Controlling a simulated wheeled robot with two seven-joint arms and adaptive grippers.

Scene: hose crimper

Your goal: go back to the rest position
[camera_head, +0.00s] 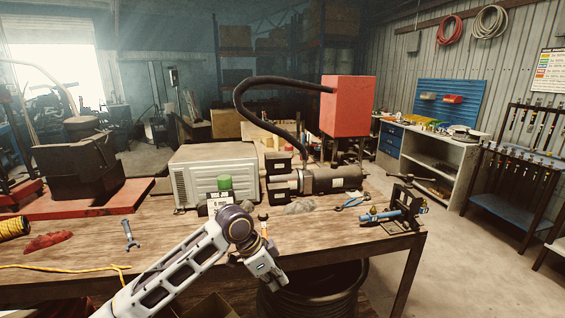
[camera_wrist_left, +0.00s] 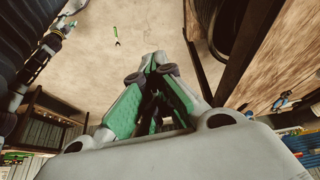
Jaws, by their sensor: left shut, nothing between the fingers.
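My left gripper (camera_head: 272,280) hangs in front of the workbench (camera_head: 85,262) at the end of my white arm in the head view. In the left wrist view its green-padded fingers (camera_wrist_left: 155,62) are closed together with nothing between them. The hose crimper (camera_head: 330,180) stands on the bench behind it, a dark cylinder on its side. A thick black hose (camera_head: 262,80) arches from it to a red box (camera_head: 347,105). The gripper is apart from all of these. My right gripper cannot be made out.
Blue pliers (camera_head: 352,201), a blue clamp tool (camera_head: 392,214), a wrench (camera_head: 130,235) and a red rag (camera_head: 48,241) lie on the bench. A black coil (camera_head: 315,292) is below the bench edge. Floor at right is open.

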